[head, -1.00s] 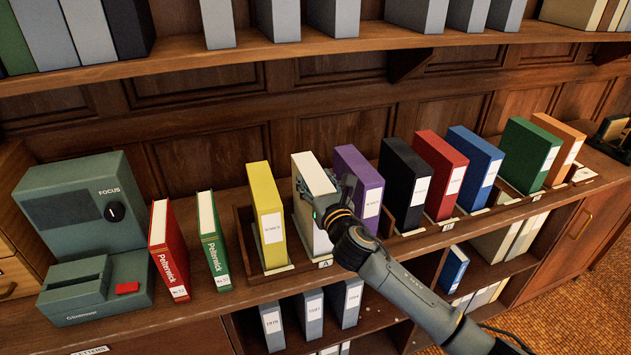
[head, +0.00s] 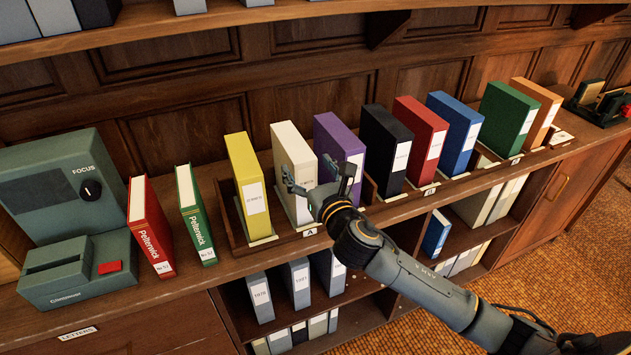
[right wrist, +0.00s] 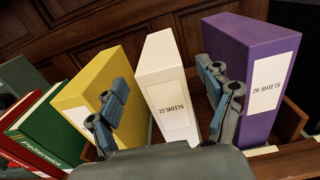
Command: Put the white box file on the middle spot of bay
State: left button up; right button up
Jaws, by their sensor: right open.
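The white box file (head: 289,158) stands upright in the wooden bay marked A (head: 231,237), between the yellow file (head: 247,180) and the purple file (head: 339,142). It also shows in the right wrist view (right wrist: 167,80), with its label facing me. My right gripper (head: 320,178) is open in front of the white file, its fingers apart. In the right wrist view the fingers (right wrist: 163,88) frame the white file, one at each side; I cannot tell whether they touch it. My left gripper is not in view.
Black (head: 384,148), red (head: 418,132) and blue files stand in the bay to the right, with green and orange files beyond. Red and green books (head: 195,215) and a grey-green machine (head: 75,215) stand to the left. A shelf (head: 200,35) runs above.

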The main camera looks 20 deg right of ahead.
jog(key=shift+s+d, duration=0.1)
jog(key=shift+s, duration=2.2)
